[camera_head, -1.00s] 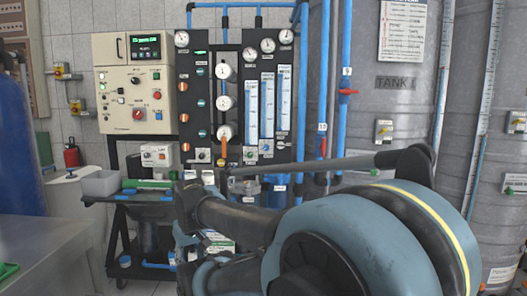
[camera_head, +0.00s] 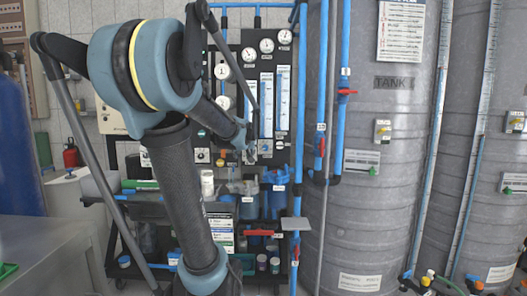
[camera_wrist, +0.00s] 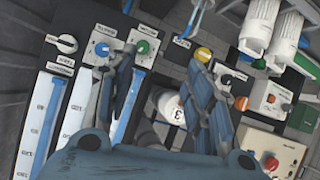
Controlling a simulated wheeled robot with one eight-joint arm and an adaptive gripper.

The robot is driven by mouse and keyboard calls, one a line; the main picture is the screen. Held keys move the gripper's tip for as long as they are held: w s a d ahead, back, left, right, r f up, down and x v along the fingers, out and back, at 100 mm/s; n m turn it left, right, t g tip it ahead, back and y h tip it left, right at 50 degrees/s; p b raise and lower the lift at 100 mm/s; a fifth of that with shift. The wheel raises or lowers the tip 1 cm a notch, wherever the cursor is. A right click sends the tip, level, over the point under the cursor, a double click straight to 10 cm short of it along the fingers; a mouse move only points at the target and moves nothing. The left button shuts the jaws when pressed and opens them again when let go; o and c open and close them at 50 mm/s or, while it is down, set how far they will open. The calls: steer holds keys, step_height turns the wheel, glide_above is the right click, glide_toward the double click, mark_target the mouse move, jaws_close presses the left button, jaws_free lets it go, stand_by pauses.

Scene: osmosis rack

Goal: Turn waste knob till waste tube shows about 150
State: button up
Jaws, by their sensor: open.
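The wrist view shows a row of knobs on the black panel: a black-and-white knob (camera_wrist: 67,43), a blue knob (camera_wrist: 101,50) and a green knob (camera_wrist: 143,47). Their labels are too small to read, so I cannot tell which is the waste knob. My gripper (camera_wrist: 163,82) is open and empty, its fingers spread below the green knob in the picture. In the head view my gripper (camera_head: 249,152) is in front of the panel's lower part. Upright flow tubes (camera_head: 266,105) stand above the knobs; my arm partly covers the left one. Their readings are not legible.
Round gauges (camera_head: 249,54) sit above and left of the tubes. Blue pipes (camera_head: 324,90) and grey tanks (camera_head: 390,130) stand to the right. A blue filter housing (camera_head: 276,178) hangs below the panel. A metal table (camera_head: 45,240) is at the left.

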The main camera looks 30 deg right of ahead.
steer(key=d+r+m+h, duration=0.15)
steer(key=d+r, duration=0.25)
steer(key=d, duration=0.5)
glide_toward(265, 148)
steer(key=shift+n+h, duration=0.25)
steer(key=shift+h, duration=0.2)
steer(key=x, duration=0.9)
steer(key=shift+w+a+f, duration=0.2)
steer(key=shift+w+f, duration=0.05)
steer(key=c, duration=1.1)
